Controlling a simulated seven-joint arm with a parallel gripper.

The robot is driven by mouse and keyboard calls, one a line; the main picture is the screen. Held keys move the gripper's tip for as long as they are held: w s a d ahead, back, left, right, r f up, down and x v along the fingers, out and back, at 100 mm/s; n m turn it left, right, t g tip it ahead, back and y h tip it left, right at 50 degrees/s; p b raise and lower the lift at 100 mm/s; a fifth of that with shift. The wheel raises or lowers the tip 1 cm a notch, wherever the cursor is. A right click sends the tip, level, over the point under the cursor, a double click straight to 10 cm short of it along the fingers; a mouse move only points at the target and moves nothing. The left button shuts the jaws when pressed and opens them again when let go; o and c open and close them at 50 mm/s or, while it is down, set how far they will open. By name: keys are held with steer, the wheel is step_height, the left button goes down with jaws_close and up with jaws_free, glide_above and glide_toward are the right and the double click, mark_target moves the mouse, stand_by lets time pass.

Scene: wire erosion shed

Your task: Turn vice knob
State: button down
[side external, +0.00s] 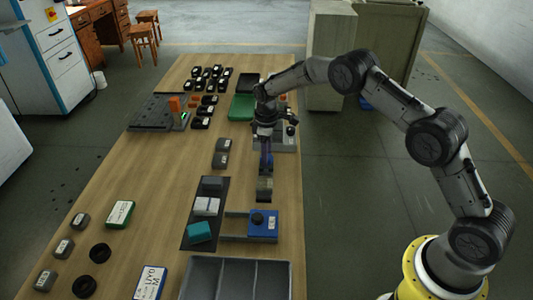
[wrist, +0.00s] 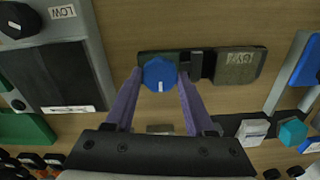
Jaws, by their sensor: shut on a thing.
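The vice is a small dark bar with a blue eight-sided knob (wrist: 159,73) at its left end and an olive-grey block (wrist: 240,66) at its right end in the wrist view. A white mark shows on the knob's face. My gripper (wrist: 160,78) has its two purple fingers on either side of the knob, shut on it. In the side view my gripper (side external: 266,168) points down at the table, and the olive block (side external: 264,190) shows just in front of it. The knob is hidden there behind the fingers.
A blue block with a black knob (side external: 262,224) stands nearer the camera. A dark mat (side external: 188,238) with white and teal blocks lies left of it. A grey fixture (side external: 285,143) with a black knob and a green tray (side external: 242,107) are behind. A grey divided bin (side external: 217,262) is in front.

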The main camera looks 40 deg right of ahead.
stand_by(0.4)
steer(key=shift+c, duration=1.3)
jaws_free()
steer(key=shift+r, duration=0.15)
step_height(320, 180, up, 14)
steer(key=shift+f, duration=0.2)
steer(key=shift+r, duration=0.1)
